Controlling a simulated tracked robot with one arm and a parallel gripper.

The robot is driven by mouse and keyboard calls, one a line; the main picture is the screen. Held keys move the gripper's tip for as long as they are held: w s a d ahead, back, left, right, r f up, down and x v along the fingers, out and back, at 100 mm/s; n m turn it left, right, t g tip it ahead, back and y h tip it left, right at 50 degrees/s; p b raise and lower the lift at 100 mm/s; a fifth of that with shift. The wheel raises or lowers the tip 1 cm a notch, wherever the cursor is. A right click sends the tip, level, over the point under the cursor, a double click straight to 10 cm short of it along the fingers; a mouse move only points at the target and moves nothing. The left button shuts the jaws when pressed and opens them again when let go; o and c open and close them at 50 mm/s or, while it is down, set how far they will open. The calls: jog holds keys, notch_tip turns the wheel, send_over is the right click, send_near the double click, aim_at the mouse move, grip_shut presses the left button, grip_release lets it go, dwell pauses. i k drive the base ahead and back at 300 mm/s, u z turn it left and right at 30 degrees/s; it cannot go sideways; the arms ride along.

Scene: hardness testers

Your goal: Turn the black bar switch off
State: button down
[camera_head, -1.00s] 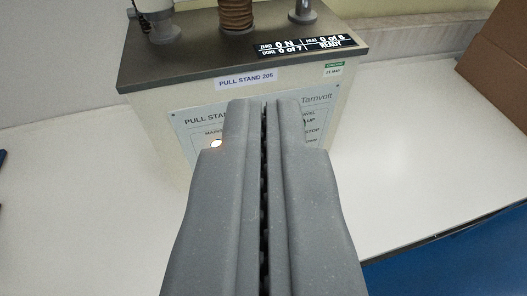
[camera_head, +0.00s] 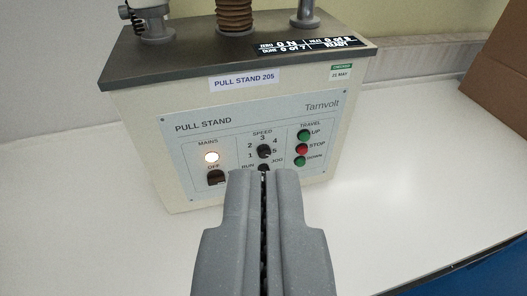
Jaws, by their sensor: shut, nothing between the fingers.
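The pull stand (camera_head: 150,150) is a cream box with a dark top and a pale blue control panel (camera_head: 190,140). At the panel's lower left, a black switch (camera_head: 215,178) sits below the label OFF, under a glowing white MAINS lamp (camera_head: 211,157). My gripper (camera_head: 263,174) is shut and empty. In the picture its tips lie right of that switch and cover part of a small black selector (camera_head: 263,167) between RUN and JOG. I cannot tell whether the tips touch the panel.
A black speed knob (camera_head: 264,151) is above my tips. Green UP (camera_head: 304,135), red STOP (camera_head: 302,149) and green DOWN (camera_head: 299,161) buttons are at the right. A cardboard box (camera_head: 490,70) stands at far right. The white bench (camera_head: 400,170) is clear between.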

aim_at(215, 177)
jog(key=u, duration=1.3)
jog(key=k, duration=1.55)
jog(key=z, duration=0.3)
jog(key=i, duration=1)
jog(key=u, duration=0.05)
